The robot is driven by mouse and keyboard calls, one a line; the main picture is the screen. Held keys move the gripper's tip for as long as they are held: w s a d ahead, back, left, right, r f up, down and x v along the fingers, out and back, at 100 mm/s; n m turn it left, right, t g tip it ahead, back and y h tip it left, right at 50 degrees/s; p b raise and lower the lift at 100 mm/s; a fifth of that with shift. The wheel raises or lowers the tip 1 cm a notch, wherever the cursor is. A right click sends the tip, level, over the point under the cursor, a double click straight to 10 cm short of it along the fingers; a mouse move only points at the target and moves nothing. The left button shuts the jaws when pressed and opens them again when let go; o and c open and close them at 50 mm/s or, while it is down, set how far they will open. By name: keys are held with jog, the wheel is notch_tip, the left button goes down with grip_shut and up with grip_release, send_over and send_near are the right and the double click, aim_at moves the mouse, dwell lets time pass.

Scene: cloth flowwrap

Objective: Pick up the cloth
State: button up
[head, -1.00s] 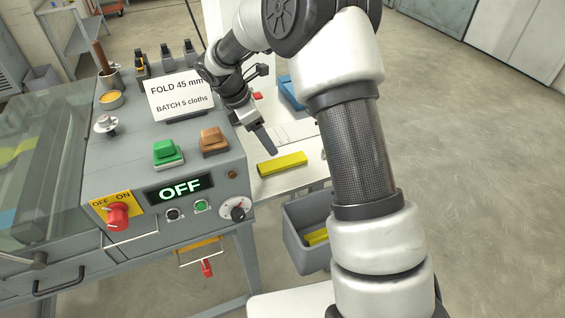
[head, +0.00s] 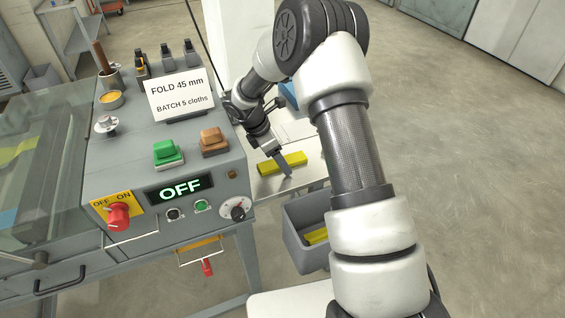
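A yellow folded cloth (head: 296,158) lies on the white table (head: 268,186) just right of the machine. My gripper (head: 285,170) is down at the cloth, pointing downward. Its dark finger crosses in front of the cloth's middle and hides a small part of it. Only one finger can be made out, so the gap between the fingers and any contact with the cloth cannot be told.
The grey machine (head: 190,190) with buttons and a lit OFF display stands close on the left. A grey bin (head: 303,250) with a yellow piece (head: 316,236) inside sits below the table edge. A blue object (head: 288,95) is partly hidden behind my arm.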

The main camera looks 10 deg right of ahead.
jog(key=c, duration=1.1)
jog(key=shift+r, duration=0.1)
